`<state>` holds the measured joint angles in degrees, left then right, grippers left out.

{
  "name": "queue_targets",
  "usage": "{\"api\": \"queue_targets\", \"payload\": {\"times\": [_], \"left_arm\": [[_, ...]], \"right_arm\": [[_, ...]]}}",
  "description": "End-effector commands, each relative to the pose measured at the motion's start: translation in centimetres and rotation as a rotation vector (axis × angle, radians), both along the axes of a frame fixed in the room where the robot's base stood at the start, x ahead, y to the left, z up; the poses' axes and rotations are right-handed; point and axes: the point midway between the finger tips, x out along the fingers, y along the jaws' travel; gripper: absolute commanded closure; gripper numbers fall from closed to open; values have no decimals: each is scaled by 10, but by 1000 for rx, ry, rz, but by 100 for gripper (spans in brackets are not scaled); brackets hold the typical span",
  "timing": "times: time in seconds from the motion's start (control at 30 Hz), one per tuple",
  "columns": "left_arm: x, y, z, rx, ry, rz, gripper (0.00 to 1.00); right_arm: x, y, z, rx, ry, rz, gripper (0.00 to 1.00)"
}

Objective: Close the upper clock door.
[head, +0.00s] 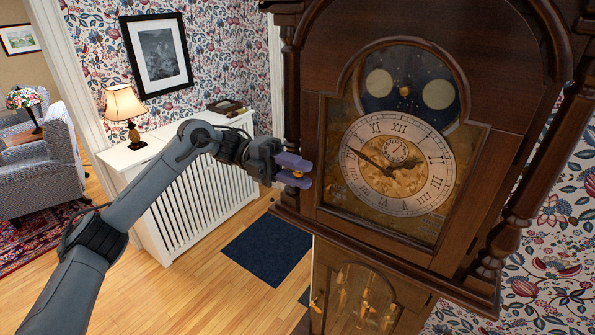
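The upper clock door (478,175) is a dark wooden arched panel with glass over the dial (398,165) and the moon disc (408,85). It looks shut or nearly shut; I cannot make out a gap at its left edge. My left gripper (295,172) is at the left edge of the clock's upper part, level with the lower dial. Its purple fingers are close together around a small brass knob (298,174), which they partly hide. My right gripper is not in view.
A lower clock door (350,295) with a brass knob is below. Turned wooden columns (519,215) flank the upper part. Behind my arm, a white radiator cover (190,205) carries a lamp (124,105). A dark blue mat (267,248) lies on the open wooden floor.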

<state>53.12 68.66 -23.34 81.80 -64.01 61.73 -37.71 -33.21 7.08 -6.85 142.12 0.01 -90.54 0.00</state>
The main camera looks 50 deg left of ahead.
Motion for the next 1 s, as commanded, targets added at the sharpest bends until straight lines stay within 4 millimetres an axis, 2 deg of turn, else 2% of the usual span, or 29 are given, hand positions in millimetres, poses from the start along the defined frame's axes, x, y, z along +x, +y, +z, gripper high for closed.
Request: {"api": "queue_targets", "payload": {"times": [0.03, 0.1, 0.13, 0.57, 1.0], "left_arm": [[0, -1, 0, -1, -2, -3, 63], [0, -1, 0, -1, -1, -3, 52], [0, -1, 0, 0, -1, -2, 50], [-1, 5, 0, 2, 1, -1, 50], [-12, 51, 3, 2, -1, 2, 50]], "right_arm": [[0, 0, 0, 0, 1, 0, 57], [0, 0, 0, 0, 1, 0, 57], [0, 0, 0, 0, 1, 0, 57], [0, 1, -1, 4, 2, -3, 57], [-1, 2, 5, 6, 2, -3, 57]]}}
